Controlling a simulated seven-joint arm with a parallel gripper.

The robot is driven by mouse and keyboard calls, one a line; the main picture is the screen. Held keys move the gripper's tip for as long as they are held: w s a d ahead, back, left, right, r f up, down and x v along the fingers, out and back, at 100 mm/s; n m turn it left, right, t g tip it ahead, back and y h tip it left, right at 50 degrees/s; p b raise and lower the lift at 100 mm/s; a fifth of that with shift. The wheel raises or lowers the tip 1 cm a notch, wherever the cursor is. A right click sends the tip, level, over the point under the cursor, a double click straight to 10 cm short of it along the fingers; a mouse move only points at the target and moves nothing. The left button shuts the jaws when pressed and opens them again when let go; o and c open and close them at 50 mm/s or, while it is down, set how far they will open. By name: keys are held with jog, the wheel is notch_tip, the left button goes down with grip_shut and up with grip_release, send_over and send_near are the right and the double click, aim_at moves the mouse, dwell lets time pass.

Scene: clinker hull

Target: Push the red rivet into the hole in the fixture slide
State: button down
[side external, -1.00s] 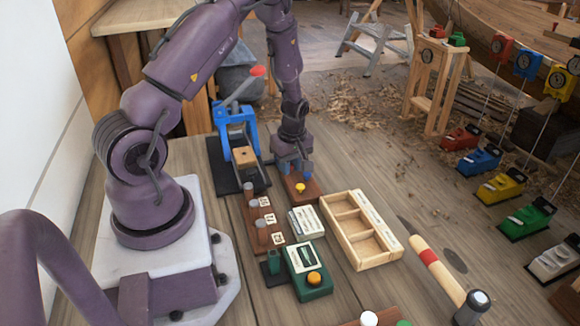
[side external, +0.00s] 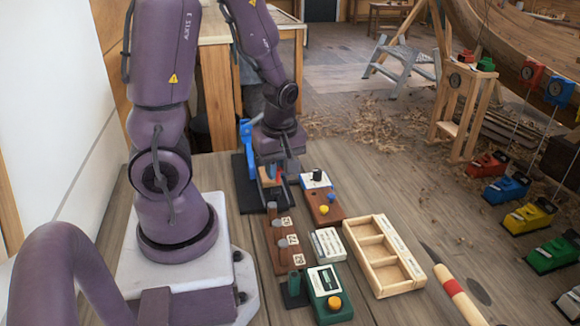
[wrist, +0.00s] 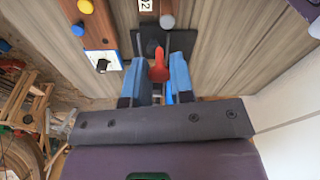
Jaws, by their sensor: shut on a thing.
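My gripper (side external: 274,184) is low over the black-based fixture at the blue press (side external: 247,135). In the wrist view its blue fingers (wrist: 161,62) are shut on the red rivet (wrist: 158,73), which stands between them. A bit of red also shows between the fingers in the side view. The wooden fixture slide (side external: 266,173) is partly covered by my gripper. The hole in it is hidden, so I cannot tell whether the rivet touches it.
A rack of grey rivets (side external: 279,241) is in front. A white-labelled block (side external: 327,244), green box (side external: 330,302) and divided wooden tray (side external: 384,291) stand nearby.

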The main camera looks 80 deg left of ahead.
jog(key=w+a+f+n, duration=0.15)
jog(key=a+n, duration=0.45)
jog(key=a, duration=1.2)
jog(key=shift+g, duration=0.3)
jog(key=shift+s+d+f, duration=0.15)
jog(key=shift+f, duration=1.5)
jog(key=shift+s+d+f, duration=0.1)
jog(key=shift+d+f, duration=0.05)
jog(key=shift+f, duration=1.45)
jog(key=shift+f, duration=0.15)
jog(key=shift+f, duration=0.35)
jog(key=shift+f, duration=0.75)
jog(key=c, duration=0.9)
grip_release()
jog(key=shift+r, duration=0.1)
